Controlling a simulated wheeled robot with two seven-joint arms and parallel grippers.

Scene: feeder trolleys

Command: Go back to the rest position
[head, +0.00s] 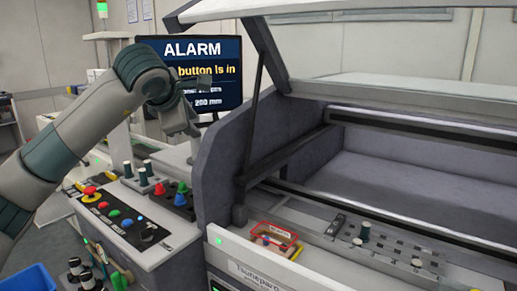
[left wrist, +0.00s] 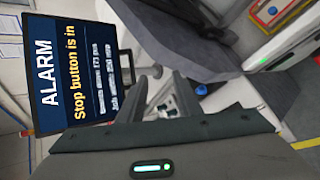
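My left arm reaches in from the left in the head view. Its gripper (head: 180,120) hangs in the air in front of the alarm screen (head: 226,98), above the control panel and beside the machine's grey side wall. In the left wrist view the two fingers (left wrist: 168,98) stand apart with nothing between them. The screen (left wrist: 68,75) shows there too, turned on its side, reading "ALARM" and "Stop button is in". My right gripper is in neither view.
A control panel (head: 170,240) with a red stop button (head: 90,190) and coloured buttons lies below my left arm. The machine's raised lid (head: 400,95) stands at the right. A red tray (head: 274,236) sits at its front edge. A blue bin (head: 30,279) is at the lower left.

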